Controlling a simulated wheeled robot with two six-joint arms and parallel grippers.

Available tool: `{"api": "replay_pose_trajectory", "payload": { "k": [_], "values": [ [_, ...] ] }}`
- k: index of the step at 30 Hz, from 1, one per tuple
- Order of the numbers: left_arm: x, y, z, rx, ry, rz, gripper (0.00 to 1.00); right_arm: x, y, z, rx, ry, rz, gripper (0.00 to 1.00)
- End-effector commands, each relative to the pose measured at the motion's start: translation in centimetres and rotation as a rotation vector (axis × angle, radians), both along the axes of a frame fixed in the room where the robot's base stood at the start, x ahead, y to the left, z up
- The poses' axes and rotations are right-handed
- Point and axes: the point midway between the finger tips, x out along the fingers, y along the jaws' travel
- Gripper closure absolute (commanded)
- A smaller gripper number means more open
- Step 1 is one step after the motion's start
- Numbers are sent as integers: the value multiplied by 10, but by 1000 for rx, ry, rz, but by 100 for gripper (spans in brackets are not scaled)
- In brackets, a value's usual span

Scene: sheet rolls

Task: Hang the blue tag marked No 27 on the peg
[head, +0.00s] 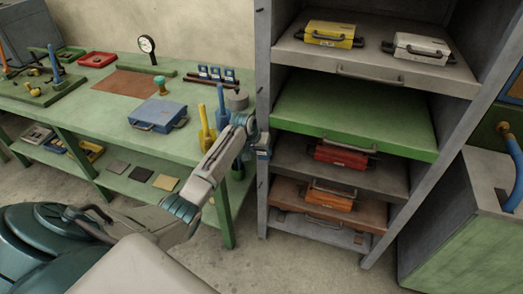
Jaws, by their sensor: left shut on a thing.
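My left gripper (262,142) is beside the front left post of the grey shelf unit, its arm reaching up from the lower left. It is shut on a small blue piece (263,154), which looks like the blue tag and shows just below the fingers. Its marking is too small to read, and the fingers hide part of it. Small dark pegs stick out along the shelf post, one above the gripper (261,98) and one below it (261,184). I cannot tell whether the tag touches a peg. My right gripper is not in view.
The shelf unit (264,60) holds yellow, white, red and orange cases; its green shelf (350,110) is bare. A green workbench (100,110) at left carries a blue case (158,114), yellow and blue bottles, a dial gauge and small blue tags on a rack (216,74). Floor is clear before the shelves.

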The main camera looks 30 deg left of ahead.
Motion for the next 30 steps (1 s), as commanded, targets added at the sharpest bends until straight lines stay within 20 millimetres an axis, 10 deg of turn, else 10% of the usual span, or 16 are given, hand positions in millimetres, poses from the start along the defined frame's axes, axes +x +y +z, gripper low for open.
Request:
{"api": "replay_pose_trajectory", "payload": {
  "k": [7, 8, 11, 23, 30],
  "values": [
    [0, 0, 0, 0, 0, 0, 82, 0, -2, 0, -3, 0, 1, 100],
    [0, 0, 0, 0, 0, 0, 51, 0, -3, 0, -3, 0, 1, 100],
    [0, 0, 0, 0, 0, 0, 31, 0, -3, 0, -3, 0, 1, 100],
    [-3, 1, 6, 0, 0, 0, 31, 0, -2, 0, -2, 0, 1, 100],
    [-19, 6, 42, 3, -2, 0, 31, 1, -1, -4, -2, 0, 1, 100]
  ]
}}
